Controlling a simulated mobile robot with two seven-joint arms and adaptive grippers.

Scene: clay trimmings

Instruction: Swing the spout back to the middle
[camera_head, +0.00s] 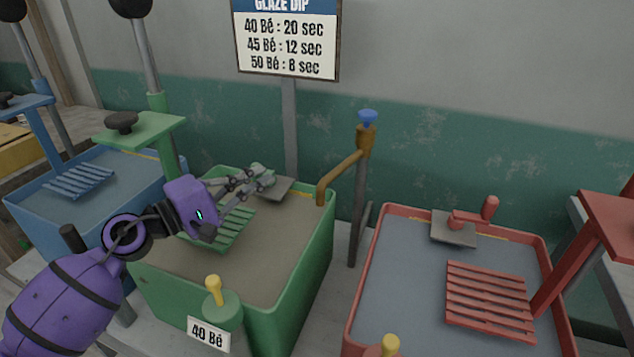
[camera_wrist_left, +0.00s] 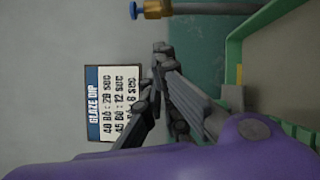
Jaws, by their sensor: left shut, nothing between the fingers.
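The brass spout (camera_head: 340,174) sits on an upright pipe between the green and red tubs. It reaches left and bends down at the right rim of the green tub (camera_head: 318,232). A blue tap knob (camera_head: 367,117) tops it. My left gripper (camera_head: 268,176) is shut and empty, over the back of the green tub, left of the spout and apart from it. In the left wrist view the shut fingers (camera_wrist_left: 161,48) point toward the spout (camera_wrist_left: 205,8) and blue knob (camera_wrist_left: 133,10) at the top edge. My right gripper is not in view.
The red tub (camera_head: 390,285) stands right and the blue tub (camera_head: 30,205) left. A glaze-dip sign (camera_head: 287,45) hangs behind. The space between my gripper and the spout looks clear.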

